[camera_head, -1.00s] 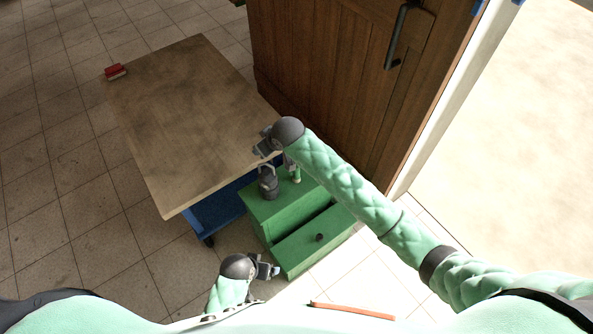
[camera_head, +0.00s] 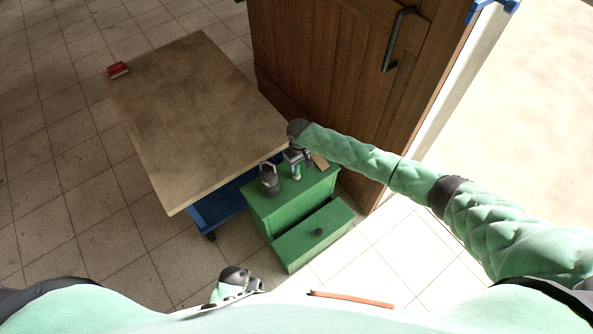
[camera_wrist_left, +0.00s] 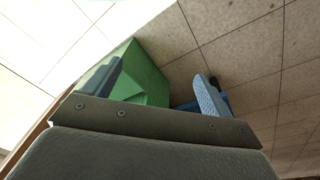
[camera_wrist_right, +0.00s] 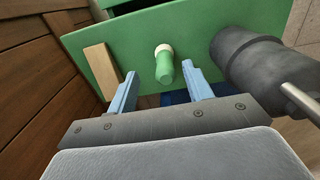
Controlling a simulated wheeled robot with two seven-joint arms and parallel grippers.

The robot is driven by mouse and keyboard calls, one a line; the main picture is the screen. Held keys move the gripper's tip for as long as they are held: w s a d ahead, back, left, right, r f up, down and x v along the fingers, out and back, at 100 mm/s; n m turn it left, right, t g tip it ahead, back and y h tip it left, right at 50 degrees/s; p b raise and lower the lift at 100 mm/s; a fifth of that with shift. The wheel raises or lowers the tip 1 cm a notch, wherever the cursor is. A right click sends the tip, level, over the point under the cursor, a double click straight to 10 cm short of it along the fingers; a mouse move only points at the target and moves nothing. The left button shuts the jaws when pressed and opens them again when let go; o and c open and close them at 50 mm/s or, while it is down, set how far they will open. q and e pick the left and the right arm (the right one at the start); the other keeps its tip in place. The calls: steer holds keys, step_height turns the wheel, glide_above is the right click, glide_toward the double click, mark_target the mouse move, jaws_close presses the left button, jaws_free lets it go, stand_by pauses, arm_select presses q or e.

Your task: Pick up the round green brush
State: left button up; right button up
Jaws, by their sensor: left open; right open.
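The round green brush (camera_wrist_right: 164,65), with a green body and a pale collar, stands on top of a green cabinet (camera_wrist_right: 140,22). In the head view the brush (camera_head: 297,173) is partly hidden by my right gripper (camera_head: 295,160), which is over the cabinet top. In the right wrist view my right gripper (camera_wrist_right: 160,90) is open, with the brush beyond and between its fingertips, apparently not gripped. My left gripper (camera_wrist_left: 160,82) is open and empty. It is low at the front in the head view, away from the cabinet.
A dark grey can (camera_wrist_right: 262,65) with a handle stands close right of the brush. A wooden block (camera_wrist_right: 101,70) lies to its left. The cabinet's drawer (camera_head: 312,236) is pulled out. A wooden-topped table (camera_head: 195,120) and a brown door (camera_head: 330,80) stand nearby.

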mark_target(297, 165)
steer(key=f, duration=0.1)
steer(key=a+f+p, duration=0.1)
steer(key=f, duration=0.1)
steer(key=shift+w+f, duration=0.2)
steer(key=shift+f, duration=0.05)
arm_select(q)
steer(key=shift+s+a+f+p, duration=0.1)
steer(key=shift+a+f, duration=0.05)
steer(key=shift+f, duration=0.65)
steer(key=shift+s+a+f+p, duration=0.1)
steer(key=shift+s+a+f, duration=0.1)
steer(key=shift+f, duration=0.55)
steer(key=shift+s+a+f+p, duration=0.1)
steer(key=shift+a+f, duration=0.05)
steer(key=shift+f, duration=0.65)
arm_select(e)
steer(key=shift+f, duration=0.75)
steer(key=c, duration=1.1)
